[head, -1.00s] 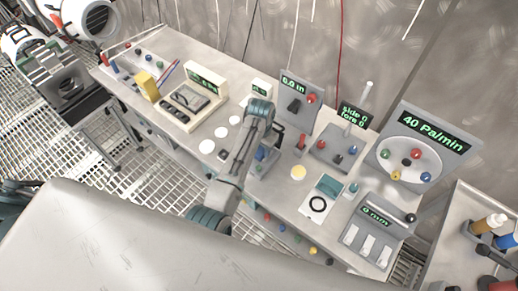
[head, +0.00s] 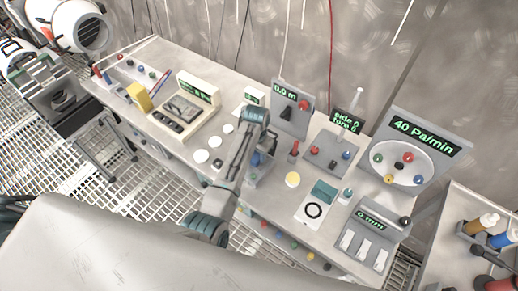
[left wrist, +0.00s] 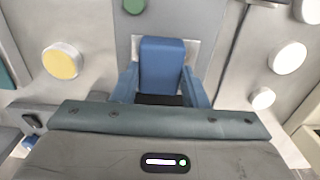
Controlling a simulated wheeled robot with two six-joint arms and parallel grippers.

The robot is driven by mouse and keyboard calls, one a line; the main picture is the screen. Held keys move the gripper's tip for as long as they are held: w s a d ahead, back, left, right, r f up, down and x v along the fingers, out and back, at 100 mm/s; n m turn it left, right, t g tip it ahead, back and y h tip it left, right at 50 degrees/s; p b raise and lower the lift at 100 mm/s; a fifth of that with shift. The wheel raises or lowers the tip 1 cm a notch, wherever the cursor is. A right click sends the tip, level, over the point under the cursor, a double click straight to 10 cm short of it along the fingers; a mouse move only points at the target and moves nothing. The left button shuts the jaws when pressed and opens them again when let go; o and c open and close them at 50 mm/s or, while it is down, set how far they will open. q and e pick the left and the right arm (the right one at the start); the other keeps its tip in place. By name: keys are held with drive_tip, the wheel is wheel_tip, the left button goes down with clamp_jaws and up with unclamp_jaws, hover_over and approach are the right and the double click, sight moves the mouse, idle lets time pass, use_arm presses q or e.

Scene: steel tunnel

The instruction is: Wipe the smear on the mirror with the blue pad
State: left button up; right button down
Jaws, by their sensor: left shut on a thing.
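My left gripper (head: 257,166) reaches down over the middle of the bench (head: 268,200), its fingers partly hidden by the arm in the head view. In the left wrist view the left gripper (left wrist: 160,88) is shut on the blue pad (left wrist: 162,62), which sits between its two blue fingers. A pale plate edge shows behind the pad there. I cannot tell whether the pad touches it. I cannot clearly pick out the mirror or the smear in either view. My right gripper is not in view.
A yellow disc (head: 292,180) lies right of the left gripper, and white discs (head: 201,156) lie to its left. Upright panels (head: 292,108) stand at the back. A round dial panel (head: 432,133) stands at the right. A yellow block (head: 139,97) stands at the far left.

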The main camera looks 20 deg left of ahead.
use_arm(q)
drive_tip(key=shift+s+a, duration=0.35)
drive_tip(key=shift+s, duration=0.55)
drive_tip(key=shift+w+a+f, duration=0.1)
drive_tip(key=shift+w+a, duration=0.05)
drive_tip(key=shift+a, duration=0.2)
drive_tip(key=shift+w+d+f+b, duration=0.1)
drive_tip(key=shift+w+d+b, duration=0.1)
drive_tip(key=shift+w, duration=0.4)
drive_tip(key=shift+w+d+r+b, duration=0.1)
drive_tip(key=shift+w+d+b, duration=0.15)
drive_tip(key=shift+w, duration=0.4)
drive_tip(key=shift+w+d+f+b, duration=0.1)
drive_tip(key=shift+w+d+b, duration=0.1)
drive_tip(key=shift+w, duration=0.4)
drive_tip(key=shift+r+p, duration=0.3)
drive_tip(key=shift+p, duration=0.35)
drive_tip(key=shift+s+a+f, duration=0.15)
drive_tip(key=shift+s, duration=0.15)
drive_tip(key=shift+s+a, duration=0.3)
drive_tip(key=shift+s, duration=0.5)
drive_tip(key=shift+s+a, duration=0.25)
drive_tip(key=shift+s, duration=0.55)
